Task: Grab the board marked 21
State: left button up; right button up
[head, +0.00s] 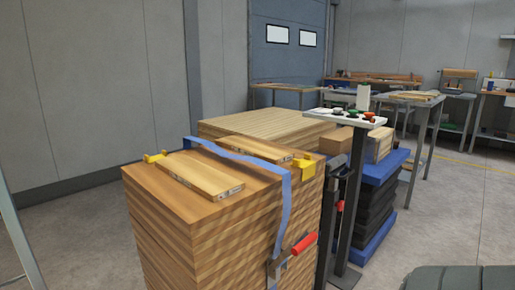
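Two loose boards lie flat on top of a tall wooden stack (220,235). The nearer board (198,174) is pale wood with a small printed mark on its right end. The farther board (257,150) lies behind it, also with a small mark at its right end. Both marks are too small to read, so I cannot tell which board is 21. A blue strap (286,205) runs across the stack top between the boards and down the near side. Neither of my grippers is in view.
Yellow corner pieces (304,165) sit on the stack edges. A red-handled clamp (293,251) hangs on the stack's side. A stand with a white tray (345,117) is at its right, beside a blue-edged pile (380,215). Workbenches stand behind; open floor (450,215) lies right.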

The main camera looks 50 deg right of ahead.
aim_at(275, 156)
jog(key=k+l, duration=0.1)
jog(key=l, duration=0.25)
jog(key=k+l+u, duration=0.1)
jog(key=l, duration=0.3)
jog(key=k+l, duration=0.15)
jog(key=l, duration=0.2)
jog(key=k+l+u, duration=0.1)
jog(key=l, duration=0.25)
jog(key=k+l, duration=0.15)
jog(key=l, duration=0.25)
jog(key=k+l, duration=0.15)
jog(key=l, duration=0.2)
jog(key=u, duration=0.05)
